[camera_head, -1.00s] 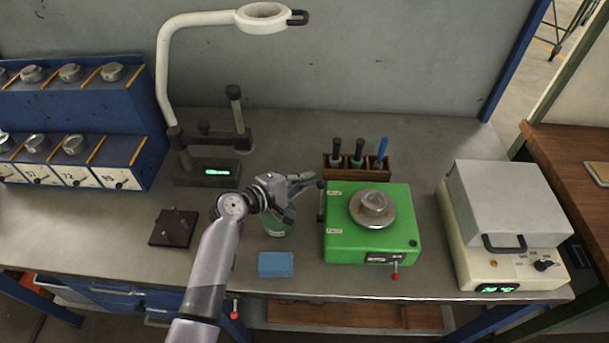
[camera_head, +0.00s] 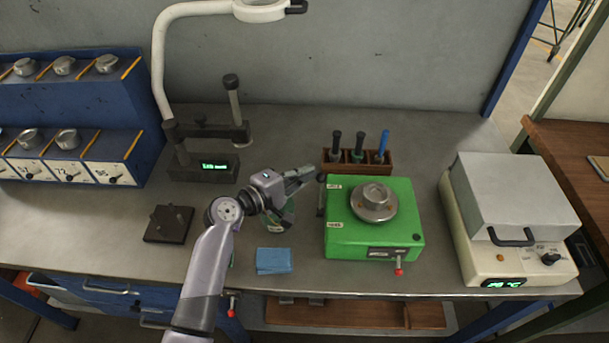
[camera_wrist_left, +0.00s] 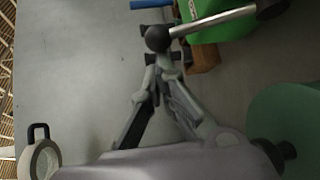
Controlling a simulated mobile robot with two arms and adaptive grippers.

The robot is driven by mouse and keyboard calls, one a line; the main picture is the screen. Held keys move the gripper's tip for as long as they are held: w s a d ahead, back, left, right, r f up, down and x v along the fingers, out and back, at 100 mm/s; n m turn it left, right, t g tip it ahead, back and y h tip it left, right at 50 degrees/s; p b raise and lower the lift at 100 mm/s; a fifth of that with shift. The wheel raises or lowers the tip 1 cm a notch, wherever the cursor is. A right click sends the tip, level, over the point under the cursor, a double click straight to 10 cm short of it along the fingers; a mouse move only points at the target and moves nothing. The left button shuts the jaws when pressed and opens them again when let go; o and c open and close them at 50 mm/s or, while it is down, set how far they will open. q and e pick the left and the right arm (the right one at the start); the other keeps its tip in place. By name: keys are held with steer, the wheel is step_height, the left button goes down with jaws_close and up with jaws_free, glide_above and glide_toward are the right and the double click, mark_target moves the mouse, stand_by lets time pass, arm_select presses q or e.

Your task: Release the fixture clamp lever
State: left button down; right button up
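The green fixture box (camera_head: 345,238) stands on the bench with a round metal part (camera_head: 374,203) on top. A lever (camera_head: 321,197) with a dark ball end is on its left side. In the left wrist view, the metal rod (camera_wrist_left: 215,21) ends in the black ball (camera_wrist_left: 157,39). A short lever with a red knob (camera_head: 399,271) sticks out of the fixture's front. My left gripper (camera_head: 314,175) is beside the ball end. Its fingertips come together (camera_wrist_left: 158,74) just below the ball in the wrist view; I cannot tell if they touch it. My right gripper is out of view.
A green container (camera_head: 282,222) stands under my left gripper. A blue pad (camera_head: 274,262) lies in front. A tool rack (camera_head: 340,165) stands behind the fixture, a white-and-grey device (camera_head: 510,215) to its right. A dark plate (camera_head: 168,225) and a lamp stand (camera_head: 205,170) are on the left.

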arm_select(q)
steer(key=s+m+t+h+b, duration=0.3)
steer(key=s+b, duration=0.6)
steer(key=b, duration=0.9)
steer(key=shift+s+r+m+h, duration=0.15)
steer(key=shift+r+m+h, duration=0.2)
steer(key=shift+m, duration=0.55)
steer(key=shift+s+f, duration=0.1)
steer(key=shift+f, duration=0.05)
